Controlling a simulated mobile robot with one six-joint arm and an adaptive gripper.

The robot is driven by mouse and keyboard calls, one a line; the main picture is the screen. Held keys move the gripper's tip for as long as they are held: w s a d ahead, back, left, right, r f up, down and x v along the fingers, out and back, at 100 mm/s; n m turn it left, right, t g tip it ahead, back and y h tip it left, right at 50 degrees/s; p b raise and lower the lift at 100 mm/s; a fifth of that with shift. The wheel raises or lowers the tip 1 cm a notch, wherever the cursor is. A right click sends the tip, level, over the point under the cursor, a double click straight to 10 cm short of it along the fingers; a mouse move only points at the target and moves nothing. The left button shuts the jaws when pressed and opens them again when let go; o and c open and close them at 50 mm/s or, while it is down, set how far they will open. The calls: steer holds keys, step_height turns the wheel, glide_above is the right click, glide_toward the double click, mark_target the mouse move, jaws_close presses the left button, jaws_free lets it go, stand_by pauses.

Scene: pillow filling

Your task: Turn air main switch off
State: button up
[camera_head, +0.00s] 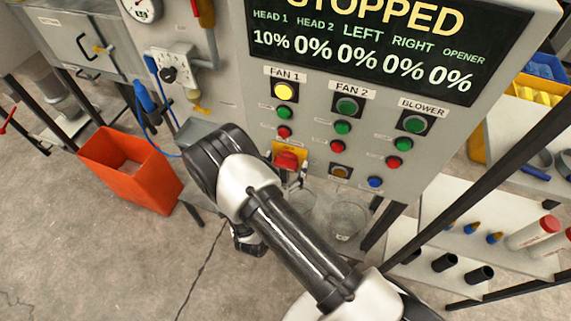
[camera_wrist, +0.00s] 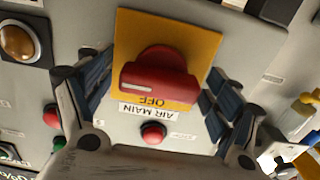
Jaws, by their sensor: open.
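The air main switch is a red rotary knob (camera_wrist: 160,78) on a yellow plate (camera_wrist: 195,50). Its grip bar lies roughly crosswise in the wrist view. The words OFF and AIR MAIN (camera_wrist: 155,108) read upside down beside it. In the head view the red knob (camera_head: 287,160) sits low on the panel, beside my wrist. My gripper (camera_wrist: 155,88) is open, with one dark-padded finger on each side of the knob. Gaps show between pads and knob. In the head view my arm hides most of the gripper.
A small red button (camera_wrist: 153,132) lies between my fingers, below the label. Green and red buttons fill the panel (camera_head: 310,110); the FAN 1 lamp (camera_head: 283,91) is lit yellow. The display (camera_head: 385,40) reads STOPPED. An orange bin (camera_head: 130,170) stands left; a shelf (camera_head: 510,225) is right.

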steer(key=shift+c, duration=0.5)
steer(key=c, duration=1)
steer(key=shift+o, duration=0.2)
steer(key=shift+n, duration=0.4)
steer(key=n+b, duration=0.1)
steer(key=n, duration=0.3)
steer(key=n+b, duration=0.1)
steer(key=n, duration=0.3)
steer(key=shift+n, duration=0.3)
steer(key=n, duration=0.4)
steer(key=shift+n, duration=2.2)
